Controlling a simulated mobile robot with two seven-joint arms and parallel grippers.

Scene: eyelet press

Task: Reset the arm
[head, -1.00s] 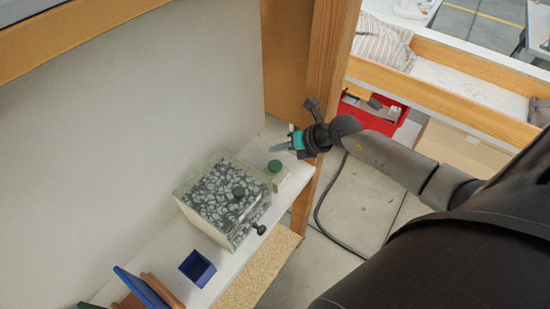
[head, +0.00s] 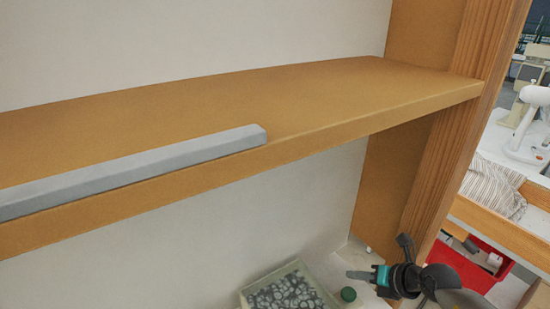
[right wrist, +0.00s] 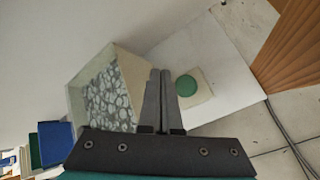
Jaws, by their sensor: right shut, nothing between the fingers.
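My right gripper (head: 362,275) shows at the bottom right of the head view, above the white shelf beside a wooden post. In the right wrist view its two fingers (right wrist: 157,100) are together with nothing between them. The gripper appears apart from both. My left gripper is not in view.
A wooden shelf (head: 250,105) with a grey bar (head: 130,172) spans the head view above the press. A wooden post (head: 440,130) stands close behind my right arm. A red bin (head: 470,262) is at right. Blue containers (right wrist: 56,142) are at left in the wrist view.

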